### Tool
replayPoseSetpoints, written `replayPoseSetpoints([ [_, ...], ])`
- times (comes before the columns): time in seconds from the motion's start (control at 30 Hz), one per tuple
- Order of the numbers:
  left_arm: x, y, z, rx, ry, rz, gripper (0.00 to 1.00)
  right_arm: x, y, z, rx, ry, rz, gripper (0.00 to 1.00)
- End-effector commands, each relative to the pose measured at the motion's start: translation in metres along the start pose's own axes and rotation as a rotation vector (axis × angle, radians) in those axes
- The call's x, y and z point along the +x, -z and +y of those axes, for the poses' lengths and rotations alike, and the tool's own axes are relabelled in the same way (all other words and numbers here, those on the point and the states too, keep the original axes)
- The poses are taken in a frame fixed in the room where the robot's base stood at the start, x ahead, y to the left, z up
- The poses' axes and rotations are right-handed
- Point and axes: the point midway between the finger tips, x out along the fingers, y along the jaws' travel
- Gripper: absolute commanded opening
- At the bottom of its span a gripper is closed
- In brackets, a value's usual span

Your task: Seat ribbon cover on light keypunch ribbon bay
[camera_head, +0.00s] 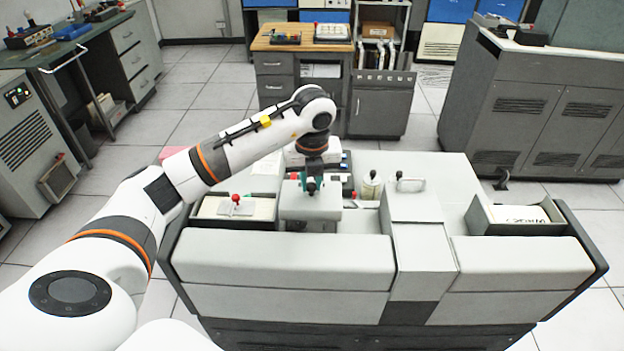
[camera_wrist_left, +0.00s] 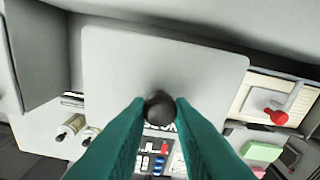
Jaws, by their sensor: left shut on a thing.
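My left gripper (camera_head: 311,186) reaches in from the left over the light grey keypunch (camera_head: 282,262). Its teal fingers (camera_wrist_left: 160,108) are shut on the dark round knob of the ribbon cover. The cover is a pale grey, flat, rounded-corner plate (camera_head: 310,204), and it fills much of the wrist view (camera_wrist_left: 165,72). It is over the machine's top, between the left card tray and the central column. The ribbon bay is not seen; the cover may hide it. I cannot tell whether the cover touches the machine. My right gripper is not in view.
A card tray with a red-knobbed weight (camera_head: 236,201) is left of the cover. A small bottle (camera_head: 371,187) and the raised central column (camera_head: 415,210) with a metal handle are to its right. Another card tray (camera_head: 520,217) is at far right. A wooden-topped desk (camera_head: 290,46) stands behind.

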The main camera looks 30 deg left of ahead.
Motion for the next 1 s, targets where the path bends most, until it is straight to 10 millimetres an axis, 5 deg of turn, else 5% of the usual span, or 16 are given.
replayPoseSetpoints([
  [0.2, 0.025, -0.003, 0.0, 0.001, 0.0, 0.0, 0.0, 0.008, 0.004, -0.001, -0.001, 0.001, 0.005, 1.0],
  [1.0, 0.062, -0.008, 0.0, 0.002, -0.002, 0.002, 0.0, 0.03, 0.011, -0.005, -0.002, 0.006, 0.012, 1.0],
])
